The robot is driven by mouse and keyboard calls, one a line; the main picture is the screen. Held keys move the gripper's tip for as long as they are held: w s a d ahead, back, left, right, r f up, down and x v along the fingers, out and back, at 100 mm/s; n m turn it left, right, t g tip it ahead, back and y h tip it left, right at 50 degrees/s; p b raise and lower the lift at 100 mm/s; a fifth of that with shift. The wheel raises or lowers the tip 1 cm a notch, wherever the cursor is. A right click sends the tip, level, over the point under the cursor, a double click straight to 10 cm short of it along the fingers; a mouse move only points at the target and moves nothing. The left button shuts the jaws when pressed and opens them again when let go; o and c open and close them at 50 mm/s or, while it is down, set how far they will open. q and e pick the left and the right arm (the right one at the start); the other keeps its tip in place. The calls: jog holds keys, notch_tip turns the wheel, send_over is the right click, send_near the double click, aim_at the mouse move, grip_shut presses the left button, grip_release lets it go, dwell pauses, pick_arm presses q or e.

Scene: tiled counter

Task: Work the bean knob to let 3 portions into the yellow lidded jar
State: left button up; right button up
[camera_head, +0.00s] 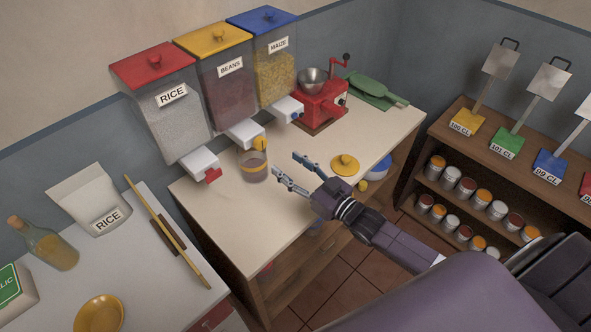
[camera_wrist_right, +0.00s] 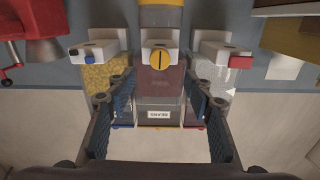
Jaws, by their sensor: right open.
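The bean dispenser (camera_head: 230,95) has a yellow lid, a "BEANS" label and dark beans inside. Its yellow knob (camera_head: 260,143) is on the white spout and also shows in the wrist view (camera_wrist_right: 159,60), with its dark slot upright. A glass jar with a yellow band (camera_head: 255,172) stands on the counter below this spout; I cannot tell what it holds. A round yellow lid (camera_head: 345,164) lies on the counter, apart from the jar. My right gripper (camera_head: 287,164) is open and empty, right of the jar, facing the spout without touching it. My left gripper is out of view.
The rice dispenser (camera_head: 163,105) and maize dispenser (camera_head: 274,72) flank the beans. A red grinder (camera_head: 320,103) stands at the back right. A blue lid (camera_head: 378,165) is at the counter's right edge. The counter front (camera_head: 225,208) is clear.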

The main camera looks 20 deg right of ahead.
jog(key=shift+v, duration=1.05)
